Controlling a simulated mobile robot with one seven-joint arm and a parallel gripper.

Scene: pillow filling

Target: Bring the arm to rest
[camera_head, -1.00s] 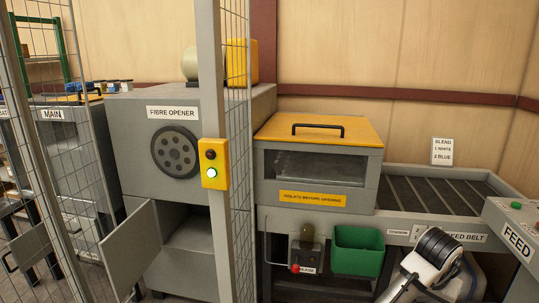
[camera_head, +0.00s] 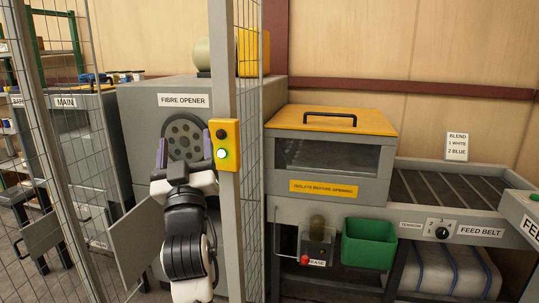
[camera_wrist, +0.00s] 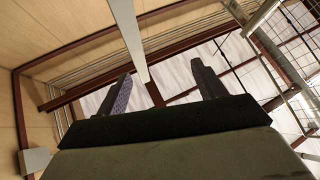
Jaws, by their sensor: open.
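My gripper (camera_head: 184,150) is raised in front of the fibre opener (camera_head: 150,115), just left of the grey fence post. Its two fingers point up, stand apart and hold nothing. In the wrist view my gripper (camera_wrist: 160,85) also shows spread, empty fingers against the ceiling and roof beams. My arm comes up from the bottom of the head view, and part of the wrist lies close to the post; I cannot tell whether they touch.
An open grey door (camera_head: 138,240) stands lower left. The yellow-lidded feeder (camera_head: 330,120), green bin (camera_head: 369,243) and feed belt (camera_head: 445,190) are to the right.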

